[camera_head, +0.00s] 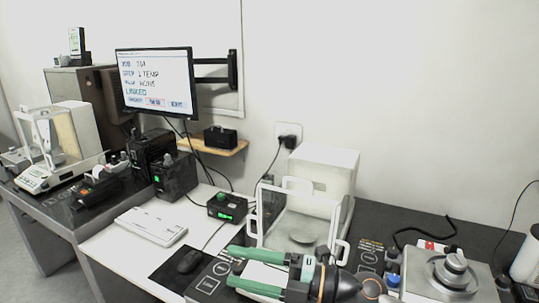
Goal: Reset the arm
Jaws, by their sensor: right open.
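My right gripper (235,267) reaches in from the bottom right. Its two green fingers are apart, point left and hold nothing. It is in front of a glass-walled balance (323,170) with a round pan (303,225), and it hides part of the balance's front. I cannot tell whether the gripper touches anything beneath it. My left gripper is not in view.
A keyboard (150,225) and mouse (189,261) lie left of the gripper. A wall monitor (155,80) hangs behind. Another balance (50,165) stands at far left. A metal scale (440,270) with a weight (455,265) is at right, beside small bottles.

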